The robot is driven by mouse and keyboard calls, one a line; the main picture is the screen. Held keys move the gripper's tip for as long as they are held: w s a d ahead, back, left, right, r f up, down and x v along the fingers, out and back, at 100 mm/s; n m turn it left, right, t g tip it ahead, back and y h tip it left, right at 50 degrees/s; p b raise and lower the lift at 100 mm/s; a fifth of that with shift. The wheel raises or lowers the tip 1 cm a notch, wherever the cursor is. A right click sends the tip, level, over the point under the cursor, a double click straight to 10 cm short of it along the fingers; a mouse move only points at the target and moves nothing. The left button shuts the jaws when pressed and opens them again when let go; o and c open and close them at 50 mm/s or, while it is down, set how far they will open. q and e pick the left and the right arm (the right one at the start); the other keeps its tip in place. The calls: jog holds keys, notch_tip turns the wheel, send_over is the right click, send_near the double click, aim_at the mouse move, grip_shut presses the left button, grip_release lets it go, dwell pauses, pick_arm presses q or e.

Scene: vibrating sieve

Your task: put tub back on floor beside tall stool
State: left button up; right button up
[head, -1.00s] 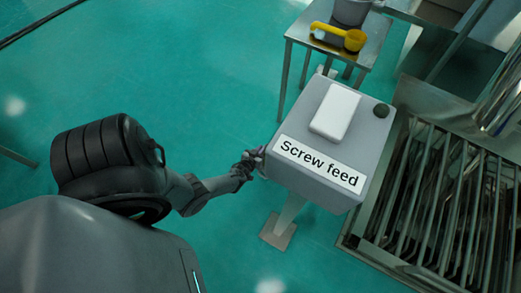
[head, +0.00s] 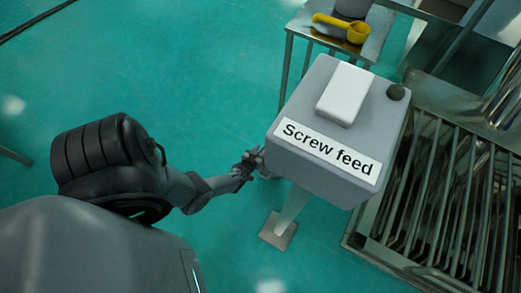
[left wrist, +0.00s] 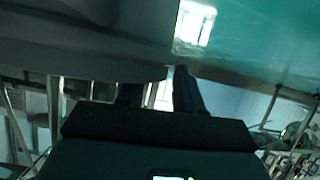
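A steel stand like a tall stool (head: 378,45) is at the upper right in the head view. On it is a grey round container (head: 352,7), possibly the tub, cut by the top edge. No other tub can be made out. My left gripper (head: 258,162) is at the left side of the screw feed box, well below the stand in the picture. In the left wrist view its two dark fingers (left wrist: 158,92) are apart with nothing visible between them. Whether it touches the box cannot be told. My right gripper is not in view.
The grey screw feed box (head: 310,172) stands on a pedestal (head: 280,232) in the middle right. A yellow scoop (head: 345,28) lies on the stand. A metal frame with bars (head: 440,190) fills the right. The green floor (head: 200,80) is clear at upper left.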

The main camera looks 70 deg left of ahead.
pick_arm(q)
jog(key=shift+s+d+r, duration=0.15)
jog(key=shift+s+r, duration=0.05)
jog(key=shift+r, duration=0.05)
jog(key=p+v, duration=0.7)
jog(key=v, duration=0.4)
jog(key=w+d+r+m+g+h, duration=0.2)
jog(key=w+d+r+m+h, duration=0.3)
jog(key=w+r, duration=0.65)
jog(key=s+d+r+m+g+h, duration=0.1)
jog(key=s+d+r+m, duration=0.1)
jog(key=d+r, duration=0.3)
jog(key=s+d+r+m+g+h, duration=0.1)
jog(key=s+d+r, duration=0.4)
jog(key=r, duration=0.5)
jog(key=s+d+r+m+g+h, duration=0.1)
jog(key=s+d+r+m+g, duration=0.1)
jog(key=s+d+r, duration=0.2)
jog(key=d+r, duration=0.3)
jog(key=r, duration=0.1)
jog(key=shift+s+m+g, duration=0.25)
jog(key=shift+m+g, duration=0.05)
jog(key=shift+r, duration=0.1)
